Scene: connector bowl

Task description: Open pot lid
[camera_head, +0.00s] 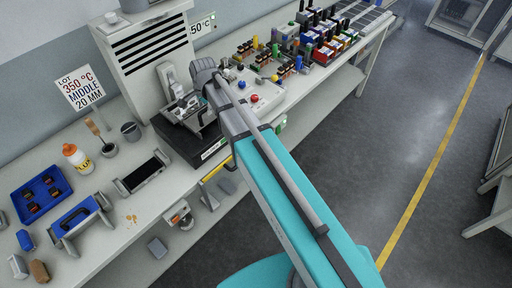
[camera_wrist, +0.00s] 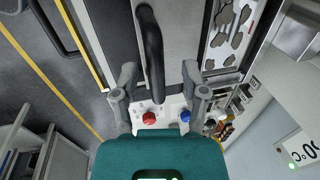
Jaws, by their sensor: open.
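My gripper (camera_wrist: 158,72) is open in the wrist view, with one grey finger on each side of a black curved handle (camera_wrist: 152,40). I cannot tell whether either finger touches it. The handle lies over a flat grey panel (camera_wrist: 188,35), which looks like the pot lid. In the head view, my arm reaches over a black-based bench unit (camera_head: 180,146) with a grey top, and hides part of it. My fingertips are too small and covered there to make out clearly.
A box with red and blue buttons (camera_head: 268,92) stands right of the unit. A slotted white cabinet (camera_head: 150,50) stands behind. Several coloured parts crowd the far bench.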

